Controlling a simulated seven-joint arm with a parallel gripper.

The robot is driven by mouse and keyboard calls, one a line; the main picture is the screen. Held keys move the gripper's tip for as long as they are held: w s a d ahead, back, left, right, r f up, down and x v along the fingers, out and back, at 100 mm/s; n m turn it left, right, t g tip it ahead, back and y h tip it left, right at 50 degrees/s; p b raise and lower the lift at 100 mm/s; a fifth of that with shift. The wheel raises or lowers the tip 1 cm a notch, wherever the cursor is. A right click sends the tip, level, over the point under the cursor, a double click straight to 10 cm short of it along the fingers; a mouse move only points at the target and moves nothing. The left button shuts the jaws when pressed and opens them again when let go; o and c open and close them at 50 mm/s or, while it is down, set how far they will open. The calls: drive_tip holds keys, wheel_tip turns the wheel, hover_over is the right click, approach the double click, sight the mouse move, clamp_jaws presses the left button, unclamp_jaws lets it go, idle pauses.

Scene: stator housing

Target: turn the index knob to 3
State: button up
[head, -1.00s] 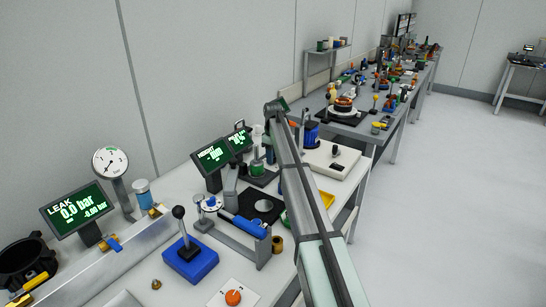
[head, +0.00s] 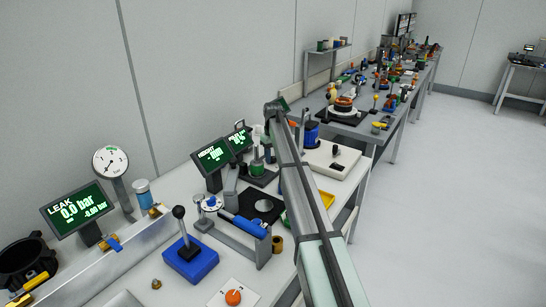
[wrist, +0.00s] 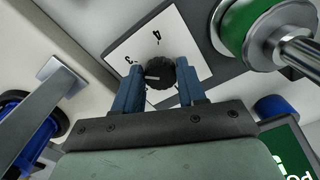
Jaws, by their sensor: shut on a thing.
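The index knob (wrist: 162,82) is a black ribbed knob on a white plate (wrist: 180,35) with printed numerals, seen in the wrist view. A light pointer line on its top points left in the picture. A 4 shows on the plate above the knob, and a mark that looks like a 3 is up and to its left, partly unclear. My gripper (wrist: 160,72) is shut on the knob, with one blue finger on each side of it. In the head view my arm reaches over the bench, and I cannot make out the gripper or this knob there.
A green and steel cylinder (wrist: 247,24) stands close to the right of my gripper. A grey bracket (wrist: 47,103) and a blue round part (wrist: 40,122) are at the left. In the head view, a blue-based lever (head: 190,260) and an orange knob (head: 233,297) stand nearer.

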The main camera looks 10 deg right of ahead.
sight(273, 159)
drive_tip(key=shift+m, duration=0.6)
drive_tip(key=o, duration=1.1)
drive_tip(key=shift+c, duration=0.2)
drive_tip(key=shift+r, duration=0.1)
wheel_tip(273, 159, up, 14)
idle(0.3)
